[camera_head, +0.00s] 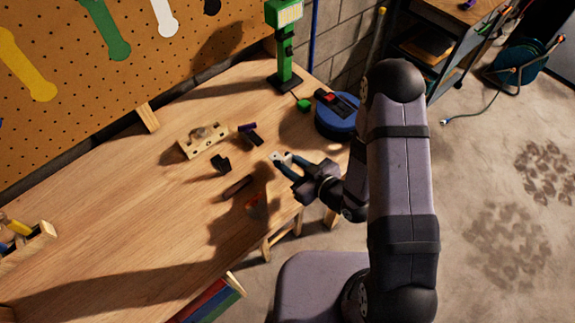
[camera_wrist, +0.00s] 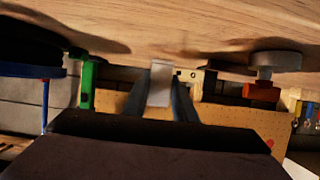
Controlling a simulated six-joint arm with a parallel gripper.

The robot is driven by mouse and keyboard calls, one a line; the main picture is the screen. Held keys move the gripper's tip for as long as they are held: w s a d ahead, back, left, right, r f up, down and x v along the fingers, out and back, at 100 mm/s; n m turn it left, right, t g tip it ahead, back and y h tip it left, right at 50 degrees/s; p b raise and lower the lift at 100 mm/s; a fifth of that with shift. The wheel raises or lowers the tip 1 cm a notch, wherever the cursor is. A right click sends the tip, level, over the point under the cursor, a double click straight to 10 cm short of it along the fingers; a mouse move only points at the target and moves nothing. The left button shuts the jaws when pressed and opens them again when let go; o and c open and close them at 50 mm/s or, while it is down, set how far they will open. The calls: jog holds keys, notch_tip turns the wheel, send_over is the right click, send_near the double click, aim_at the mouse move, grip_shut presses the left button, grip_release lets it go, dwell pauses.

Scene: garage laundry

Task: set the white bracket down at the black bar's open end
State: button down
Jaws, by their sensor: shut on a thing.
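My gripper (camera_head: 285,161) is shut on the white bracket (camera_head: 279,156), above the right part of the workbench. In the wrist view the bracket (camera_wrist: 160,84) stands out pale between the two fingers (camera_wrist: 159,102). A short dark bar (camera_head: 237,187) lies on the bench to the left of my gripper and nearer the front. A small black piece (camera_head: 220,163) and a black piece with a purple part (camera_head: 250,135) lie further left and back. I cannot tell for certain which dark piece is the black bar, or make out its open end.
A pale wooden block with holes (camera_head: 203,140) sits behind the dark pieces. A blue round container (camera_head: 336,118) and a green stand (camera_head: 285,50) are at the back right. An orange piece (camera_head: 252,202) lies near the front edge. The bench's left part (camera_head: 110,215) is mostly clear.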

jog(key=shift+f, duration=1.15)
jog(key=shift+f, duration=0.2)
jog(key=c, duration=1.5)
grip_release()
jog(key=shift+o, duration=0.2)
jog(key=shift+r, duration=0.1)
